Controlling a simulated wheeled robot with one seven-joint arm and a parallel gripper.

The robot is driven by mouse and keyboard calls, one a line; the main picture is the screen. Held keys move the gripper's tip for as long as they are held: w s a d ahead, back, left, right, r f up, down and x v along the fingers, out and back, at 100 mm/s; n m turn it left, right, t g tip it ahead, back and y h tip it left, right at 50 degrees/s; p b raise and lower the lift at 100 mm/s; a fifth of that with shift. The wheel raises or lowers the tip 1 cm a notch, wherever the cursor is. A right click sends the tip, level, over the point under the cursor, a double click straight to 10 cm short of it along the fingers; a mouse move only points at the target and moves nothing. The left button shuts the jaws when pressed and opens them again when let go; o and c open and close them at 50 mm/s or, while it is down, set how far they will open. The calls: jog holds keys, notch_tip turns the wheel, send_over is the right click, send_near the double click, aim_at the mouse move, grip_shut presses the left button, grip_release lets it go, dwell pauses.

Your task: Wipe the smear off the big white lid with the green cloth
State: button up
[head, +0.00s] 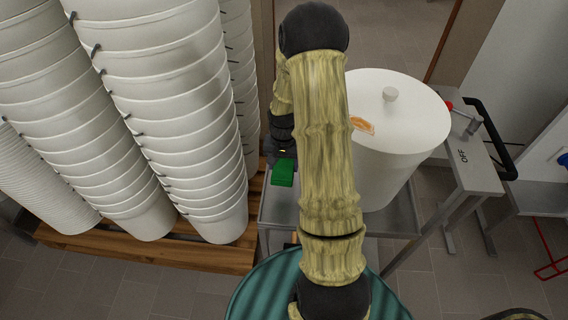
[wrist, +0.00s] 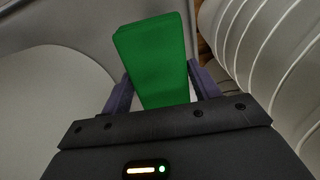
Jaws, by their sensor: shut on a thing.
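The green cloth (head: 283,172) is a folded block held at the end of my gripper (wrist: 162,88). In the wrist view the cloth (wrist: 155,55) sits between the two fingers, and the gripper is shut on it. The big white lid (head: 410,110) tops a white tub to the right of my arm and has a small knob. An orange-brown smear (head: 362,126) lies on the lid's left part, close to my arm's edge. The cloth is left of the tub and apart from the lid. My arm hides the lid's left edge in the head view.
Tall stacks of white buckets (head: 165,100) stand on a wooden pallet (head: 170,248) at left, close to my gripper. The tub stands on a grey metal table (head: 400,217). A grey stand marked OFF (head: 463,158) with a black handle is at right.

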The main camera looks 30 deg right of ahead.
jog(key=shift+o, duration=1)
jog(key=shift+c, duration=0.5)
jog(key=shift+a+r+p, duration=0.2)
jog(key=shift+r+p, duration=0.2)
jog(key=s+a+r+p, duration=0.1)
jog(key=a+r+p, duration=0.5)
jog(key=r+p, duration=0.5)
jog(key=s+a+r+n+p, duration=0.1)
jog(key=s+a+r+p, duration=0.1)
jog(key=a+r+p, duration=0.4)
jog(key=s+a+r+n+p, duration=0.1)
jog(key=a+r+p, duration=0.5)
jog(key=r+p, duration=0.9)
jog(key=p, duration=0.2)
jog(key=shift+s+a+r+p, duration=0.3)
